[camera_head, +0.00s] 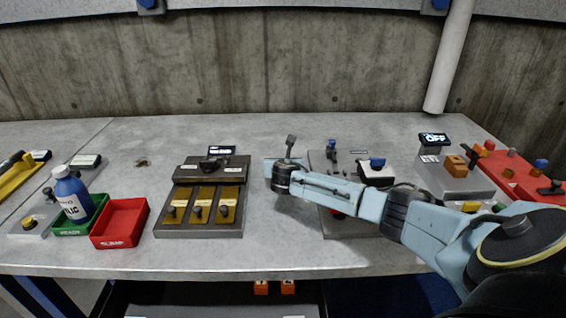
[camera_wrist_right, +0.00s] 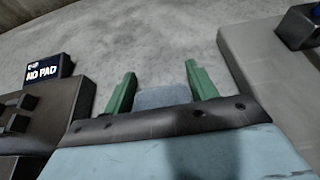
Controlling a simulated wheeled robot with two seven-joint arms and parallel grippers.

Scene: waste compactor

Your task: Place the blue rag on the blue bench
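The blue rag (camera_wrist_right: 163,97) shows as a grey-blue patch between the two fingers of my right gripper (camera_wrist_right: 160,72) in the right wrist view. The fingers are green and stand wide apart, one on each side of it. I cannot tell whether they touch it. In the head view a small pale blue edge of the rag (camera_head: 269,168) shows on the grey worktable, just left of my right gripper (camera_head: 287,152). My gripper and arm hide the rest. My left gripper is not in view. I cannot make out a blue bench for certain.
A tool block with brass plates (camera_head: 201,205) stands left of the rag, and a grey fixture (camera_head: 345,225) stands right. A red tray (camera_head: 122,222) and a green tray with a blue bottle (camera_head: 69,196) are further left. Bare worktable lies behind.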

